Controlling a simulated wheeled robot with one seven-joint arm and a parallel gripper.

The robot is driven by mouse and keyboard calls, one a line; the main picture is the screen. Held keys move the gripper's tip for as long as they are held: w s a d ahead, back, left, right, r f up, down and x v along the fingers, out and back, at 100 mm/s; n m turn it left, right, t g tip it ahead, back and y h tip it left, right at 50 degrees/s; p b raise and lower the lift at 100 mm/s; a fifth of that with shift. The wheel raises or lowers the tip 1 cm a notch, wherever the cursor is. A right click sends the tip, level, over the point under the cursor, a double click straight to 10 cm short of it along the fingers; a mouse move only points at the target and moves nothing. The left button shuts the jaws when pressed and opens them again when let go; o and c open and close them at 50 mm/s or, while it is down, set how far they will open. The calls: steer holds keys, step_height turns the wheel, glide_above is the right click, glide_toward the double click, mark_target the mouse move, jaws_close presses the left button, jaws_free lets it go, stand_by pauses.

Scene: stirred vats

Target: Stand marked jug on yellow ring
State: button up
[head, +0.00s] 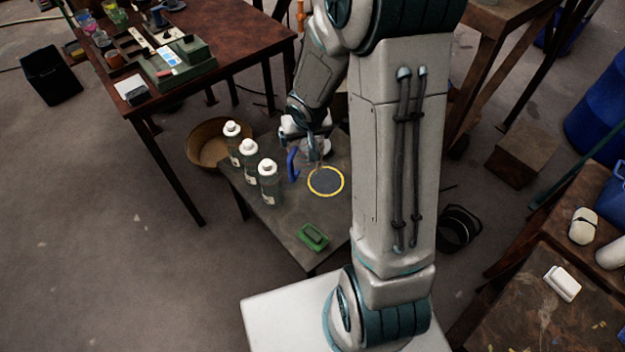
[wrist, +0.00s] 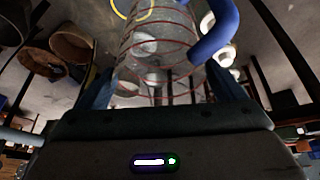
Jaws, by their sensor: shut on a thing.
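The marked jug is clear with red lines around it and a blue handle; in the wrist view the jug (wrist: 160,50) fills the space between the fingers of my gripper (wrist: 160,85), which is shut on it. The blue handle (wrist: 218,32) is on the right there. In the head view the jug's handle (head: 293,164) shows just left of the yellow ring, below my gripper (head: 308,135). The yellow ring (head: 325,194) lies on the low dark table and looks empty inside. Its edge also shows in the wrist view (wrist: 122,12). I cannot tell whether the jug's base touches the table.
Three white-capped bottles (head: 249,165) stand in a row left of the jug. A green sponge-like block (head: 313,237) lies near the front of the low table (head: 272,222). A round basket (head: 207,147) is beyond the left edge. My arm hides the table's right side.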

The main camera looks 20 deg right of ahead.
steer(key=s+d+f+m+h+b, duration=0.1)
steer(key=d+f+m+b, duration=0.2)
steer(key=d+f+b, duration=0.5)
steer(key=s+d+f+m+h+b, duration=0.1)
steer(key=d+f+m+b, duration=0.15)
steer(key=f+b, duration=0.7)
steer(key=w+f+b, duration=0.7)
steer(key=w, duration=0.4)
steer(key=shift+a+g+b, duration=0.3)
steer(key=shift+a+g, duration=0.1)
steer(key=o, duration=0.9)
steer(key=shift+f, duration=0.15)
steer(key=shift+o, duration=1)
steer(key=shift+r, duration=0.2)
